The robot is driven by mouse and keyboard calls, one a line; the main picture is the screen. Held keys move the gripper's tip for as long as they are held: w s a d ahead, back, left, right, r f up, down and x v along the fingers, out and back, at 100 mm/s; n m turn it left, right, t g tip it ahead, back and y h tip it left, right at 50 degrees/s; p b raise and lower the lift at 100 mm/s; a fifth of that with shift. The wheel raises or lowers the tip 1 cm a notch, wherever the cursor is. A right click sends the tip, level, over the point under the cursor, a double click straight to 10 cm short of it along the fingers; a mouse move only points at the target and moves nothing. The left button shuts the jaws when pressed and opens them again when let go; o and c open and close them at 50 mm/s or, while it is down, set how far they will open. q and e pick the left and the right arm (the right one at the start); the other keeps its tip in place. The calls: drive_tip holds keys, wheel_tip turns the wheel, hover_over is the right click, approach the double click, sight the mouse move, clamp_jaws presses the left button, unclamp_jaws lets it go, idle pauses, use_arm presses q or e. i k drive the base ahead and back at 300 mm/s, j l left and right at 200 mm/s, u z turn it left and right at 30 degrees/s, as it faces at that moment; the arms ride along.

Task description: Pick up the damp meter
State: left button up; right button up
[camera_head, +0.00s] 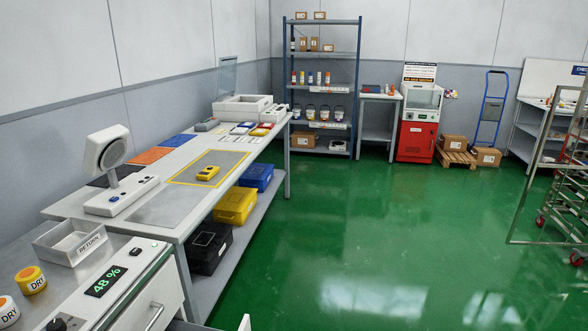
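A small yellow handheld device with a dark face, which looks like the damp meter (208,173), lies flat on a grey mat with a yellow border (236,156) on the long white workbench at left. Nothing touches it. Its display is too small to read. Neither of my grippers can be made out in the head view.
Yellow (236,206), blue and black cases sit below. A RETURN tray (76,241) and DRY jars are nearer. The green floor (370,230) is clear; a wheeled rack stands right.

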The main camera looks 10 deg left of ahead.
sight(209, 172)
drive_tip(key=z, duration=0.45)
drive_tip(key=i+z, duration=0.1)
drive_tip(key=z, duration=1.2)
drive_tip(key=j+z, duration=0.15)
drive_tip(key=z, duration=0.3)
drive_tip(key=i+j+z, duration=0.1)
drive_tip(key=j+z, duration=0.3)
drive_tip(key=i+j+z, duration=0.1)
drive_tip(key=z, duration=0.3)
drive_tip(key=j+u, duration=0.1)
drive_tip(key=j, duration=1.4)
drive_tip(key=i+j, duration=0.1)
drive_tip(key=j, duration=1.4)
drive_tip(key=j+u, duration=0.1)
drive_tip(key=u, duration=0.3)
drive_tip(key=j+u, duration=0.15)
drive_tip(key=u, duration=0.25)
drive_tip(key=j+u, duration=0.1)
drive_tip(key=u, duration=0.3)
